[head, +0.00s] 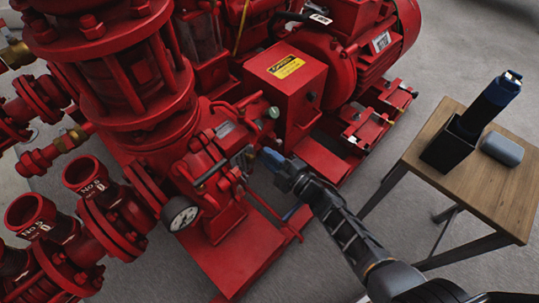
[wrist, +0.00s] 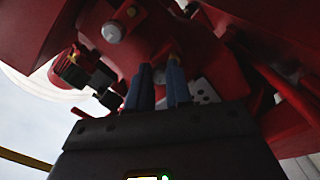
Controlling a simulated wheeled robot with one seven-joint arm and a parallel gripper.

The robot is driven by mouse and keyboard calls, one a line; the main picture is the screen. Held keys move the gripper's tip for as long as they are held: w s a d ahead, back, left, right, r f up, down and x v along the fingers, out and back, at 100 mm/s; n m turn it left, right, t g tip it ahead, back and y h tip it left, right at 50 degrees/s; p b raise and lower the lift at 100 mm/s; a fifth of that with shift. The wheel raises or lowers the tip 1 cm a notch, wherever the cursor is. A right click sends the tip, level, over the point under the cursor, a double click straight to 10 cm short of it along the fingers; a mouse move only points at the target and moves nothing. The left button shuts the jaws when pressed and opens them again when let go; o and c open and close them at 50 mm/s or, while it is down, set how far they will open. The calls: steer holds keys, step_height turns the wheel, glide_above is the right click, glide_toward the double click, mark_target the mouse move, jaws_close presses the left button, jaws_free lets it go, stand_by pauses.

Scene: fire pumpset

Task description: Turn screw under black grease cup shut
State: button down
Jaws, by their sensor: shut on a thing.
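My gripper (head: 268,158) has blue fingertips and reaches in beside the red pump housing (head: 208,165). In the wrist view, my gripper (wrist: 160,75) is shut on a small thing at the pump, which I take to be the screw. The screw is mostly hidden by the fingers, and its turn position cannot be told. I cannot clearly make out the black grease cup. A pale green-white round cap (head: 273,112) shows just above the gripper in the head view.
A pressure gauge (head: 181,213) and red pipework stand left of the gripper. A red box with a yellow label (head: 285,67) and a motor (head: 375,40) are behind. A wooden table (head: 470,185) with a black holder (head: 449,148) stands at the right, with grey floor between.

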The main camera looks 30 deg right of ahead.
steer(key=m+p, duration=0.2)
steer(key=m, duration=0.6)
steer(key=shift+f+m, duration=0.1)
steer(key=shift+m, duration=0.3)
stand_by(0.4)
steer(key=c, duration=1)
jaws_free()
steer(key=shift+c, duration=0.2)
steer(key=shift+s, duration=0.15)
steer(key=p+v, duration=0.2)
steer(key=v, duration=0.5)
steer(key=shift+s, duration=0.25)
steer(key=shift+d, duration=0.1)
